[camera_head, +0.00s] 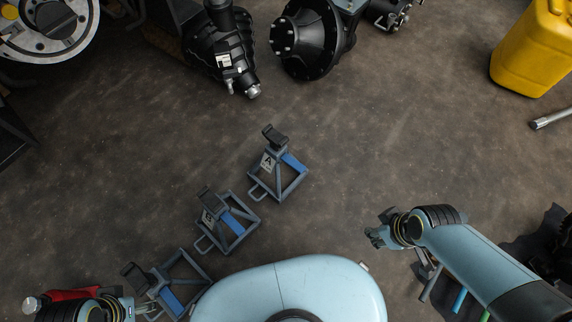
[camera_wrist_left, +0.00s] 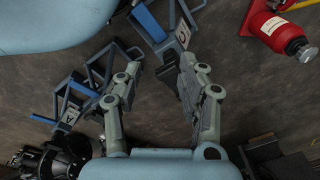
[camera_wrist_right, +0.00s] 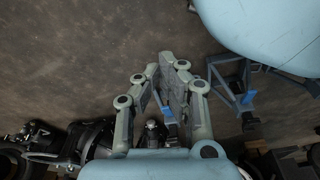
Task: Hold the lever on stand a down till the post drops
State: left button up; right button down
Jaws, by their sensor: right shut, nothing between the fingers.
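Stand A (camera_head: 264,192) is a grey-blue frame in the middle of the floor, its plate marked A. Its post, with a dark saddle (camera_head: 274,136), stands up at the top. Its blue lever (camera_head: 294,161) is on the right side. Stand A also shows at lower left in the left wrist view (camera_wrist_left: 69,117). My right gripper (camera_head: 372,236) is shut and empty, to the right of stand A and nearer my body, apart from it; it shows in the right wrist view (camera_wrist_right: 160,66). My left gripper (camera_wrist_left: 160,70) is open and empty, near the nearest stand.
Stand B (camera_head: 226,222) and a third stand (camera_head: 172,284) line up toward my body, lower left. A red bottle jack (camera_wrist_left: 272,28) is near my left arm. Black machine parts (camera_head: 218,55) and a yellow canister (camera_head: 535,48) are at the back. Floor right of stand A is clear.

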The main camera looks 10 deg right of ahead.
pick_arm(q)
jog(key=w+d+r+t+b, duration=0.1)
jog(key=w+d+r+b, duration=0.2)
jog(key=b, duration=1.2)
jog(key=shift+w+r+m+h, duration=0.3)
jog(key=shift+w+r, duration=0.3)
jog(key=shift+w, duration=0.15)
pick_arm(e)
jog(key=w+a+r+n+t+y, duration=0.1)
jog(key=w+a, duration=0.3)
jog(key=w, duration=0.7)
jog(key=w+a+r+n+t+y, duration=0.1)
jog(key=w+a+n+t+y, duration=0.1)
jog(key=w, duration=0.9)
jog(key=shift+w+a+r+t, duration=0.3)
jog(key=shift+a+t, duration=0.2)
jog(key=shift+a, duration=0.4)
jog(key=shift+f, duration=0.15)
